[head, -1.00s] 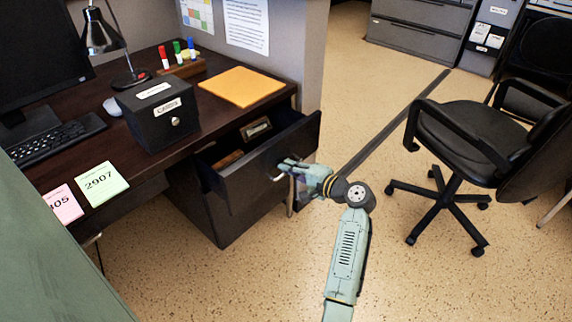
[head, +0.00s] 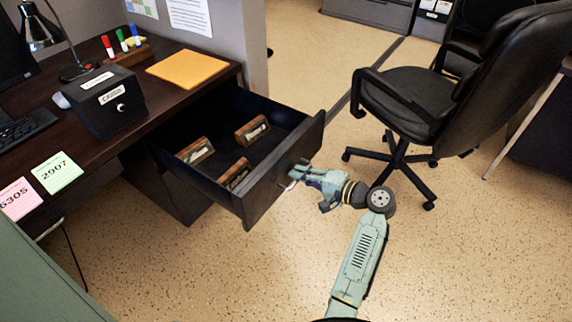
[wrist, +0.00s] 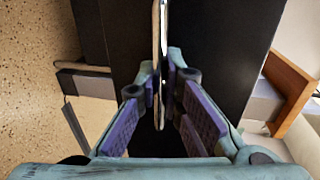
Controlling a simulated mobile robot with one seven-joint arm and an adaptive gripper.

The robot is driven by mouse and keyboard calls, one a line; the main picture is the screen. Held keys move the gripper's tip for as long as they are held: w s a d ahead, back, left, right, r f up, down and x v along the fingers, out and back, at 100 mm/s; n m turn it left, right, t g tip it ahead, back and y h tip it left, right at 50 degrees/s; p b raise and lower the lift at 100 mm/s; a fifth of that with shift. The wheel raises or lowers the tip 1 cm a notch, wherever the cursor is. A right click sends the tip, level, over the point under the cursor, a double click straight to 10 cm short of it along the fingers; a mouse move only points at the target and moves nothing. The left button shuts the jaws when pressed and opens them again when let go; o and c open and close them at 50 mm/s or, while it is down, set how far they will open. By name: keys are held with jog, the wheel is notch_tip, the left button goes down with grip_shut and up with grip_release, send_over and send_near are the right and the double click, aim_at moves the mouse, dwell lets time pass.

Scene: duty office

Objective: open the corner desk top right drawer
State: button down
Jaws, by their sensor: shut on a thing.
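The corner desk's top right drawer (head: 217,180) stands pulled far out from under the desk top in the head view. Several small wooden blocks with pale labels lie inside it. Its dark front (head: 280,172) faces my arm. My gripper (head: 299,175) is at the middle of that front, shut on the metal handle (head: 291,184). In the wrist view the handle (wrist: 159,40) runs as a thin bright bar between my fingertips (wrist: 163,88). The handle's far side is hidden.
The corner desk (head: 115,160) bears a black box (head: 105,104), an orange folder (head: 187,69), a lamp, markers and note cards. A black office chair (head: 415,110) stands to the right of the drawer. Bare floor (head: 240,270) lies in front.

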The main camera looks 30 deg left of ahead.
jog(key=shift+f+v, duration=0.25)
jog(key=shift+v, duration=1.05)
jog(key=c, duration=2)
grip_release()
jog(key=shift+d, duration=0.15)
jog(key=v, duration=1.1)
jog(key=shift+d, duration=0.35)
jog(key=shift+r, duration=0.1)
